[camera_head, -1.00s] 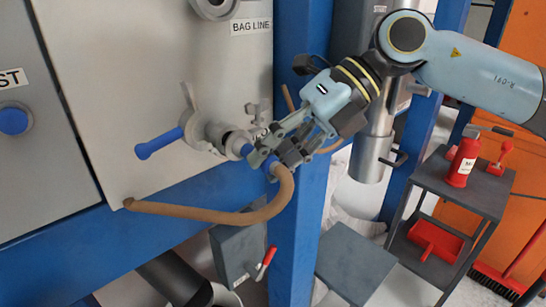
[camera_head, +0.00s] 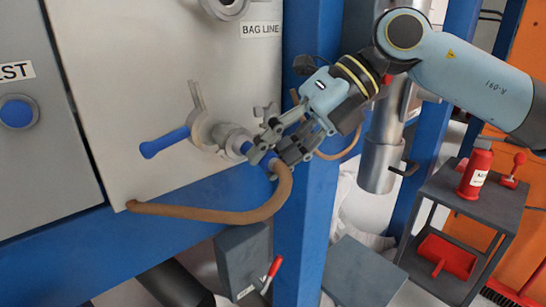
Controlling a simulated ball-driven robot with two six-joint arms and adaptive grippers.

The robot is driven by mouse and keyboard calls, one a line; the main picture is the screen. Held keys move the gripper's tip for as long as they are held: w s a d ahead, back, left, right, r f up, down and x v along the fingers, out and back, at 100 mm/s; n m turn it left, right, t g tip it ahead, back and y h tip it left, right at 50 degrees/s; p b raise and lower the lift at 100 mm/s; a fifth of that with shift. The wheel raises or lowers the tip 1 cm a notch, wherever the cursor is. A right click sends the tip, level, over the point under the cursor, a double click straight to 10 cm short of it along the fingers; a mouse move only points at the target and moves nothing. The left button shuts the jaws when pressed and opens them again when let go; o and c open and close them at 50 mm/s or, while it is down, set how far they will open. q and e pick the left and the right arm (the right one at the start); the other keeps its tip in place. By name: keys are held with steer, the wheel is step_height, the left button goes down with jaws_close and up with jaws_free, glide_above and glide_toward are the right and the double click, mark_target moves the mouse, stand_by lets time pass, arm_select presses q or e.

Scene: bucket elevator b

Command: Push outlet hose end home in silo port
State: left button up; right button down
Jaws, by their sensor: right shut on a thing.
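My right gripper (camera_head: 270,158) comes in from the right and is shut on the blue end (camera_head: 273,166) of the tan outlet hose (camera_head: 225,215). The hose hangs in a curve below the fingers to the lower panel edge. The silo port (camera_head: 231,140) is a grey metal fitting on the pale panel, just left of the fingers. The hose end is lined up with it at its mouth. The fingers partly hide the joint, so I cannot tell how deep the end sits. My left gripper is not in view.
A blue-handled lever (camera_head: 165,142) sticks out left of the port. A blue post (camera_head: 305,215) stands right behind the gripper. A grey box with a red lever (camera_head: 272,268) is below. A grey cart (camera_head: 480,197) with a red bottle (camera_head: 475,170) stands at right.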

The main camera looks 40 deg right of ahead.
steer(key=shift+w, duration=0.15)
steer(key=c, duration=1.1)
jaws_free()
